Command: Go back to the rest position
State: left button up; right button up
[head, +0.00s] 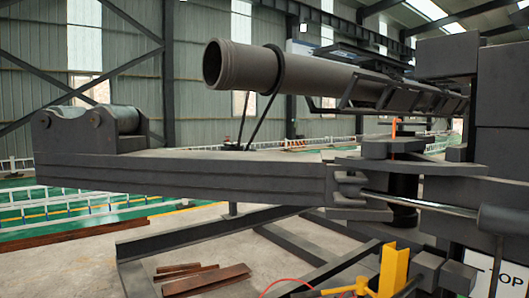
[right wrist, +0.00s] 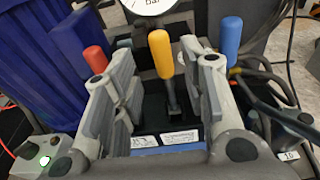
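In the right wrist view my right gripper (right wrist: 158,88) is open, with its two grey fingers wide apart. A lever with a yellow handle (right wrist: 160,55) shows in the gap between the fingers, and neither finger touches it. I cannot tell how far beyond the fingertips it stands. A red handle (right wrist: 96,60) is just left of the left finger, and a blue handle (right wrist: 231,38) is just right of the right finger. Neither gripper shows in the head view, and my left gripper is in no frame.
A pressure gauge (right wrist: 148,5) and blue ribbed panel (right wrist: 40,55) stand near the right gripper. The head view shows a long dark tube (head: 290,75), a heavy beam (head: 190,180) with a roller, a yellow bracket (head: 393,270) and loose bars (head: 205,280) on the floor.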

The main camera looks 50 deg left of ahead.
jog(key=s, duration=0.3)
jog(key=shift+r, duration=0.25)
jog(key=shift+w, duration=0.1)
jog(key=s+a+f+n+g+y, duration=0.1)
jog(key=s+a+f+n+g, duration=0.25)
jog(key=s+f+n, duration=0.85)
jog(key=s+a+f+n+g+y, duration=0.1)
jog(key=s+a+f+n+g, duration=0.25)
jog(key=s+f+n, duration=0.8)
jog(key=s+f+n+g, duration=0.2)
jog(key=s+f+n, duration=0.3)
jog(key=s, duration=0.4)
jog(key=s+f+n+g, duration=0.3)
jog(key=s+f+n, duration=0.2)
jog(key=s, duration=0.4)
jog(key=s+f+n+g+h, duration=0.1)
jog(key=s+f+n+g, duration=0.2)
jog(key=s, duration=0.7)
notch_tip(320, 180, down, 5)
jog(key=n, duration=0.2)
jog(key=shift+a+r+n, duration=0.15)
jog(key=shift+a+n, duration=0.15)
jog(key=shift+n, duration=0.05)
